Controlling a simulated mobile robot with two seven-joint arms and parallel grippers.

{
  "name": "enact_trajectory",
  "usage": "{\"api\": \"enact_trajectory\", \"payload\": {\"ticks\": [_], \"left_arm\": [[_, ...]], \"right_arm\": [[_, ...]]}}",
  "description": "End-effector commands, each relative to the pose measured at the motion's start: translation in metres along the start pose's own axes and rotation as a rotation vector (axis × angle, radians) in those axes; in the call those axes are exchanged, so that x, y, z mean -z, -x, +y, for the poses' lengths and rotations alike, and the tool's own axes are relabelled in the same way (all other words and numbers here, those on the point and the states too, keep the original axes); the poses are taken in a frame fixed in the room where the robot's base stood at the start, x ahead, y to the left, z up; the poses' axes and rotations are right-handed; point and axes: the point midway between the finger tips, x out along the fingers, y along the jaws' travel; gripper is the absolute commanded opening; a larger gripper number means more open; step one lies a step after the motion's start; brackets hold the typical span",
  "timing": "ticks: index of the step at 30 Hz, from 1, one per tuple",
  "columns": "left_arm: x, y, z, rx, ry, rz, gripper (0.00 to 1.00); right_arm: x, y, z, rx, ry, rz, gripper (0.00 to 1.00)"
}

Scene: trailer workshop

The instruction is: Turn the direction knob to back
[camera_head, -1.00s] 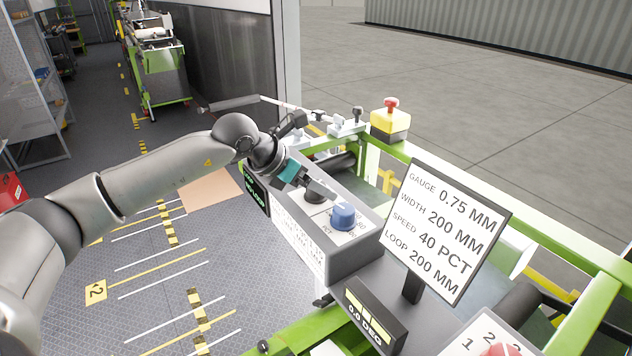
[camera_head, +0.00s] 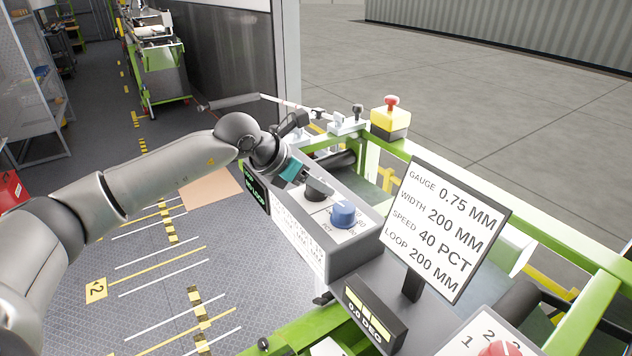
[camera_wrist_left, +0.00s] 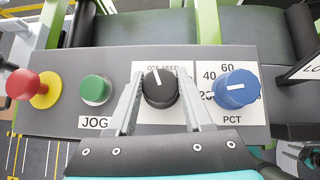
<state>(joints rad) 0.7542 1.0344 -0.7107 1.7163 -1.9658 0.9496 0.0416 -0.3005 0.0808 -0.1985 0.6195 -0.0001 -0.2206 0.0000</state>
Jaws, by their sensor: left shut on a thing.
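The black direction knob (camera_head: 318,190) stands on the grey control box beside the blue knob (camera_head: 343,214). In the left wrist view the black knob (camera_wrist_left: 160,88) has a white pointer line that points up and slightly left, towards partly hidden lettering that seems to read "OFF FEED". My left gripper (camera_wrist_left: 161,80) has one finger on each side of this knob and is shut on it. In the head view my left gripper (camera_head: 306,183) reaches the knob from the upper left. The lower label is hidden by the gripper. My right gripper is not in view.
In the left wrist view a green button (camera_wrist_left: 95,90) marked JOG and a red mushroom button (camera_wrist_left: 24,84) stand left of the knob. The blue PCT knob (camera_wrist_left: 236,89) is close on the right. A sign board (camera_head: 445,230) rises right of the box.

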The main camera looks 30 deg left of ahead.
Motion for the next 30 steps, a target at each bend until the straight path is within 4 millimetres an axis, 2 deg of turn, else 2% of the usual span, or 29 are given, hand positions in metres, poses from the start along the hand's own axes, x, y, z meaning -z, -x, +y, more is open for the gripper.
{"api": "enact_trajectory", "payload": {"ticks": [3, 16, 30], "left_arm": [[0.000, 0.000, 0.000, 0.000, 0.000, 0.001, 0.00], [0.001, -0.001, -0.001, -0.062, 0.059, -0.001, 0.00], [0.001, -0.003, -0.002, -0.312, 0.311, -0.004, 0.00]], "right_arm": [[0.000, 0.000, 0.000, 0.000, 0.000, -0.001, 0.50], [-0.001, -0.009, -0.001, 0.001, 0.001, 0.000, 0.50], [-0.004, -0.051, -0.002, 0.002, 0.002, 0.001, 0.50]]}}
